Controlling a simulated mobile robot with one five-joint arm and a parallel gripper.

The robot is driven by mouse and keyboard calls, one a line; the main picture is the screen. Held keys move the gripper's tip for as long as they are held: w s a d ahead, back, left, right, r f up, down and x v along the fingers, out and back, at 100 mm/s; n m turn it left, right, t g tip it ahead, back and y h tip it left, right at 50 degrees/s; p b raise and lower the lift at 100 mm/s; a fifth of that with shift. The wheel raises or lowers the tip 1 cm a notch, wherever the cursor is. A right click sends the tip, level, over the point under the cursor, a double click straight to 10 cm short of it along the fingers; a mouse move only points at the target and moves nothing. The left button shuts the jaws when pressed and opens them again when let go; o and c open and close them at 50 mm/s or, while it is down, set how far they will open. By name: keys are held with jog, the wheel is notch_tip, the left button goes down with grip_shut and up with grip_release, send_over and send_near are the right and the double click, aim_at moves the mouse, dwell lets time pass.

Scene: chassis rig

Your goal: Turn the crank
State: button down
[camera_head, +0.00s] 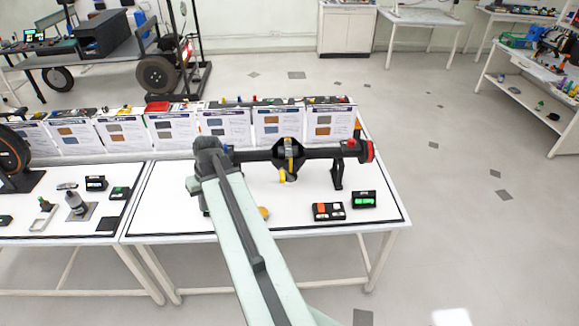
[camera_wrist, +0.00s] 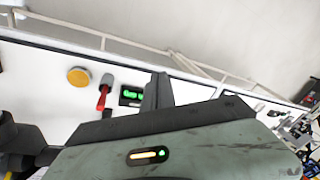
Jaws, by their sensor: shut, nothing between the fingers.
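A black axle rig (camera_head: 320,153) lies across the white table, with a round housing in its middle and a red-edged hub (camera_head: 369,151) at its right end. A yellow piece (camera_head: 282,176) hangs at the housing. I cannot tell which part is the crank. My pale green arm reaches up to the rig's left end, and its dark end covers that part. My gripper (camera_wrist: 158,78) shows in the wrist view, shut and empty above the table's edge. A red handle with a grey end (camera_wrist: 104,92) and a yellow disc (camera_wrist: 79,76) lie beyond it, apart from the fingers.
The white table (camera_head: 385,215) holds a box with orange and white buttons (camera_head: 328,211) and a green-lit box (camera_head: 364,200). Upright cards (camera_head: 225,126) line its back. A second table (camera_head: 60,222) adjoins on the left. Open floor (camera_head: 470,230) lies to the right.

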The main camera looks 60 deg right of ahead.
jog(key=s+d+r+m+t+h+p, duration=0.1)
jog(key=s+d+r+m+p, duration=0.15)
jog(key=s+d, duration=0.7)
jog(key=s+d+r+m+t+p, duration=0.1)
jog(key=s+d+r+t, duration=0.15)
jog(key=s+d, duration=0.65)
jog(key=s+d+r+m+h+p, duration=0.1)
jog(key=s+d+r+m, duration=0.3)
jog(key=d, duration=1)
jog(key=w+a+f+n+b, duration=0.2)
jog(key=w+f+b, duration=0.5)
jog(key=f+b, duration=0.3)
jog(key=shift+f, duration=0.5)
